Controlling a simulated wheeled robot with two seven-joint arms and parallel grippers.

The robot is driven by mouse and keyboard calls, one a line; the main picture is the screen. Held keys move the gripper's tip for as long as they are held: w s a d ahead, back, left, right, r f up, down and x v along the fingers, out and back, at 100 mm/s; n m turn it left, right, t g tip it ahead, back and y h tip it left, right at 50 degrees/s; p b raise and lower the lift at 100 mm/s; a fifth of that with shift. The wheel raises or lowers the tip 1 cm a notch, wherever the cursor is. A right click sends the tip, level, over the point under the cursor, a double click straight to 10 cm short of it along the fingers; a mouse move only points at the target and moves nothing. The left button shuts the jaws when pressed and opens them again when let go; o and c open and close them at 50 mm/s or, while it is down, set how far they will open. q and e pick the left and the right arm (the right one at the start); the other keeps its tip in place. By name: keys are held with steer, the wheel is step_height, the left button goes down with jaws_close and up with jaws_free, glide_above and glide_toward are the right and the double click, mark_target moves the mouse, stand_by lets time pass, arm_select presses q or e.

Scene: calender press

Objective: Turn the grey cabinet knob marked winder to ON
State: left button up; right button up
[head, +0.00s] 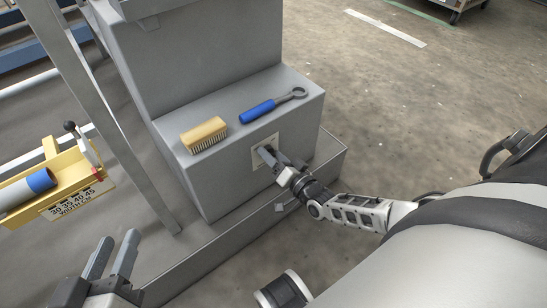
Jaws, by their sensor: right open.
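The grey cabinet (190,178) stands in the middle of the head view. A pale square plate (256,164) is set in its front face. My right gripper (268,154) is at this plate with its fingers pointing at it. Its jaws are open, and I cannot tell whether they touch anything. The knob and any winder or ON marking are hidden behind the fingers or too small to read. My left gripper (120,239) is at the lower left, away from the cabinet, with its fingers apart and nothing between them.
A wood-backed brush (204,134) and a blue-handled ring tool (272,104) lie on the cabinet's ledge. A yellow width-scale bracket (75,186) with a blue-ended roller (30,190) is at left. A slanted grey post (105,110) stands left of the cabinet. The floor at right is open.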

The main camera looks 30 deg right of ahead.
steer(key=c, duration=1)
arm_select(q)
steer(key=shift+r, duration=0.25)
steer(key=shift+f, duration=0.15)
arm_select(e)
steer(key=shift+m, duration=0.3)
arm_select(q)
step_height(320, 180, up, 9)
steer(key=w+m+t+h+b, duration=0.2)
steer(key=m+t+h+b, duration=0.3)
steer(key=b, duration=0.3)
steer(key=shift+w+t+b, duration=0.15)
steer(key=shift+t+b, duration=0.15)
steer(key=shift+t, duration=0.1)
arm_select(e)
steer(key=shift+a+f+m, duration=0.1)
steer(key=shift+f+m, duration=0.05)
steer(key=shift+m, duration=4.25)
steer(key=shift+f+m, duration=0.15)
steer(key=shift+m, duration=4.25)
arm_select(q)
steer(key=shift+r, duration=0.2)
